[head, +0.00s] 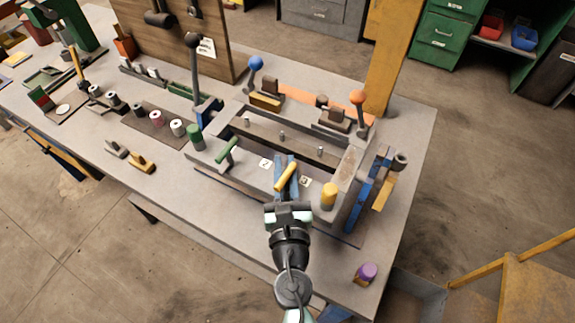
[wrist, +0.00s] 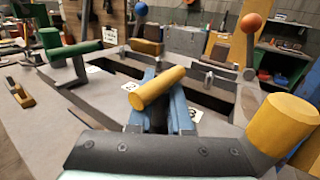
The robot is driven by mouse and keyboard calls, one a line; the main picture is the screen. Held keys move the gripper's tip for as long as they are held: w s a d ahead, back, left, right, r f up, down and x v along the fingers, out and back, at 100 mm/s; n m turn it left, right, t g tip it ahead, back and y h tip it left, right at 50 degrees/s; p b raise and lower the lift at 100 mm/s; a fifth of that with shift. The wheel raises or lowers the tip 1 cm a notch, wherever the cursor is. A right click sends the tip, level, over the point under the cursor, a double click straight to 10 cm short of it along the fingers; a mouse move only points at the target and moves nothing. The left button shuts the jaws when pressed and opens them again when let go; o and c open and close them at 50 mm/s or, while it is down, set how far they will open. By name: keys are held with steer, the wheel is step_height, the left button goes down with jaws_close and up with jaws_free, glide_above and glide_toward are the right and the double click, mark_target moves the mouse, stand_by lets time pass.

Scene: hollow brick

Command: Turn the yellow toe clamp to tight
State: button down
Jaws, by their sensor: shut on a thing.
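The yellow toe clamp (head: 287,177) has a short round bar handle. It lies aslant at the front of the grey fixture and also shows in the wrist view (wrist: 157,88), its near end toward the lower left. My gripper (head: 286,163) reaches in from the front, its blue fingers either side of the clamp. In the wrist view my gripper (wrist: 160,78) is shut on the clamp; the fingers and handle hide the exact contact and the clamp's foot.
A green-handled clamp (head: 228,150) stands left and a thick yellow cylinder (head: 329,196) close right. Levers with a blue ball (head: 256,63) and an orange ball (head: 358,97) rise behind. A purple-topped piece (head: 366,272) sits at the front right.

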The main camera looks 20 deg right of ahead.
steer(key=shift+n+y, duration=0.4)
steer(key=shift+y, duration=0.2)
steer(key=c, duration=0.8)
jaws_free()
steer(key=shift+c, duration=0.2)
steer(key=shift+s+a, duration=0.1)
steer(key=b+v, duration=0.5)
steer(key=v, duration=0.7)
steer(key=shift+s+f, duration=0.2)
steer(key=shift+s, duration=0.15)
steer(key=shift+a, duration=0.15)
